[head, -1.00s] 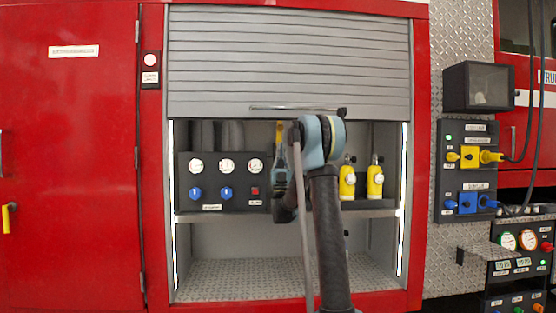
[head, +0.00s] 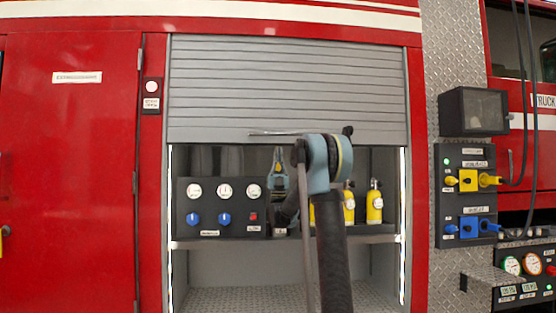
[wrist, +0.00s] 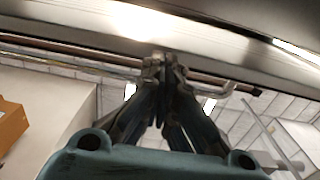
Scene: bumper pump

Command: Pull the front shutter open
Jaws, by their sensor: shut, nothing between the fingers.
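The front shutter (head: 285,90) is a grey slatted roller door in a red frame. It is partly raised, covering the upper part of the opening, with the compartment below exposed. Its thin bar handle (head: 272,133) runs near the lower edge, partly hidden by my arm. My gripper (head: 278,150) points upward just under the handle and is partly hidden by my arm. In the wrist view its fingers (wrist: 165,62) are shut with nothing between them. A long bar (wrist: 80,52) with a bent end passes by the fingertips; I cannot tell if they touch it.
Inside the compartment are a dark gauge panel (head: 224,207) and yellow bottles (head: 374,204) on a shelf (head: 210,243). A red door (head: 70,180) stands left. A dark box (head: 474,111) and panels with yellow and blue fittings (head: 468,180) project at the right.

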